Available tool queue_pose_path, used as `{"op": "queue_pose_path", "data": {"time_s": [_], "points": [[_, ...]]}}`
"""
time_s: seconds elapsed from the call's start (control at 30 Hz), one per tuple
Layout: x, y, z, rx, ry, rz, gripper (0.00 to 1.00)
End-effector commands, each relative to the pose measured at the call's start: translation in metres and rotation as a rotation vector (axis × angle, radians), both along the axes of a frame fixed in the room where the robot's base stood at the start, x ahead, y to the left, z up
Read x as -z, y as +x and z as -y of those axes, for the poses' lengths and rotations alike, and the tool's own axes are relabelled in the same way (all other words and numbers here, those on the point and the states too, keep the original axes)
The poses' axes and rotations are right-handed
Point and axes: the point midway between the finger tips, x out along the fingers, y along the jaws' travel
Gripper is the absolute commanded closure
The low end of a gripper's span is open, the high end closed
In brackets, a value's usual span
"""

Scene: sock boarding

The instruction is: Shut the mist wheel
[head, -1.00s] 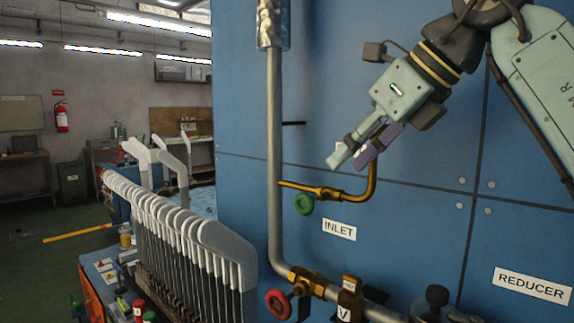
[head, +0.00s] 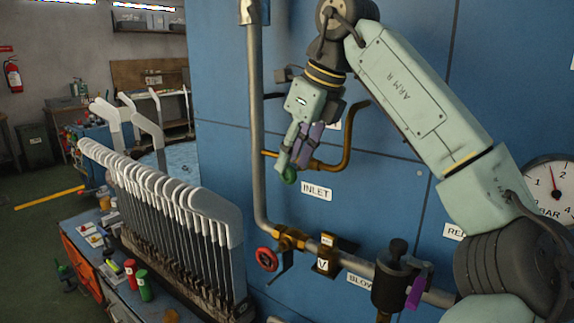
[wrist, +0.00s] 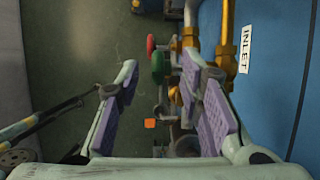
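A green wheel (head: 290,175) sits on a thin brass branch pipe (head: 335,163) above the INLET label. No label naming a mist wheel is readable. My gripper (head: 291,161) points down over the green wheel, and its fingers partly cover the wheel and branch. In the wrist view my gripper (wrist: 171,73) is open, with purple pads facing each other. The green wheel (wrist: 158,68) shows between and beyond the fingertips; I cannot tell whether they touch it. A red wheel (head: 266,259) sits lower on the main pipe and shows in the wrist view (wrist: 151,43) too.
A grey vertical pipe (head: 255,120) runs beside my gripper, in front of a blue panel (head: 225,150). A rack of white sock boards (head: 180,215) stands at left. A dark valve body (head: 391,280) and a pressure gauge (head: 550,188) are at right.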

Motion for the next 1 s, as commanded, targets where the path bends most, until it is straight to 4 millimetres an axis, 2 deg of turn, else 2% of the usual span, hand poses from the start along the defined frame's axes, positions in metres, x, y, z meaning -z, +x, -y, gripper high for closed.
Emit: {"op": "queue_pose_path", "data": {"time_s": [0.2, 0.53, 1.0], "points": [[0.021, 0.005, -0.007, 0.001, 0.001, -0.001, 0.66], [0.025, 0.006, -0.008, 0.001, 0.0, 0.0, 0.66], [0.025, 0.006, -0.008, 0.001, 0.0, 0.0, 0.96]]}}
